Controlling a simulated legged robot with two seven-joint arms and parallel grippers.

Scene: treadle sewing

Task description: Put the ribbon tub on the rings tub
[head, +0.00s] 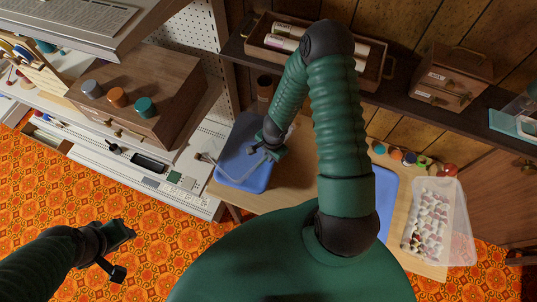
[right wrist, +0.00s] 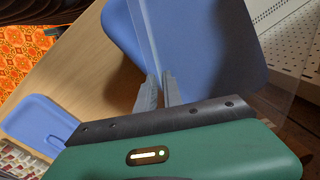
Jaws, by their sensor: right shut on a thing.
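My right gripper (head: 270,153) is shut on the thin edge of a clear, see-through plastic thing (head: 240,178), likely a tub. In the right wrist view its clear wall (right wrist: 165,45) rises between the fingertips (right wrist: 158,88). Behind it is a blue rounded panel (head: 246,140), on the left part of the wooden table; I cannot tell whether it is a lid or a closed tub. A second blue panel (head: 386,195) lies partly behind my arm. A clear tub (head: 430,222) of small white and dark red pieces stands on the right. My left gripper (head: 117,251) is open and empty.
A dark shelf (head: 400,92) with a wooden tray and a small drawer box (head: 450,78) runs behind the table (head: 300,175). Small coloured pots (head: 409,158) stand at the table's back right. A wooden cabinet (head: 150,88) stands on the left. Patterned floor is open at lower left.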

